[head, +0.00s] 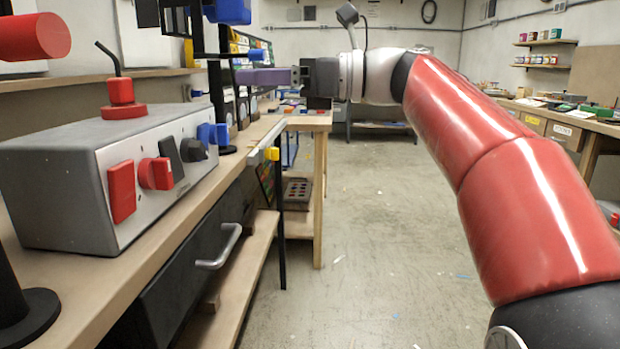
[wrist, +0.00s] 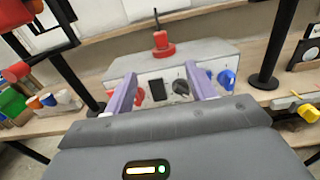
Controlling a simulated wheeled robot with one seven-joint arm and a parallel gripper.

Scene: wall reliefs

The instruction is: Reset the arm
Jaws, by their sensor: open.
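My gripper (head: 242,76) is at the end of my red arm, which reaches in from the right in the head view. It points left above the workbench. In the wrist view its two purple fingers (wrist: 160,82) stand apart with nothing between them. A grey control box (head: 70,165) sits on the bench, with red, black and blue controls on its face and a red base with a black lever on top. It shows beyond the fingers in the wrist view (wrist: 205,52); the gripper appears clear of it.
The wooden workbench (head: 75,305) runs along the left, with a drawer handle (head: 220,247) on its front. A black frame with blue parts (head: 232,12) stands near my gripper. A red cylinder (head: 32,37) juts in at upper left. The floor (head: 375,240) in the middle is open.

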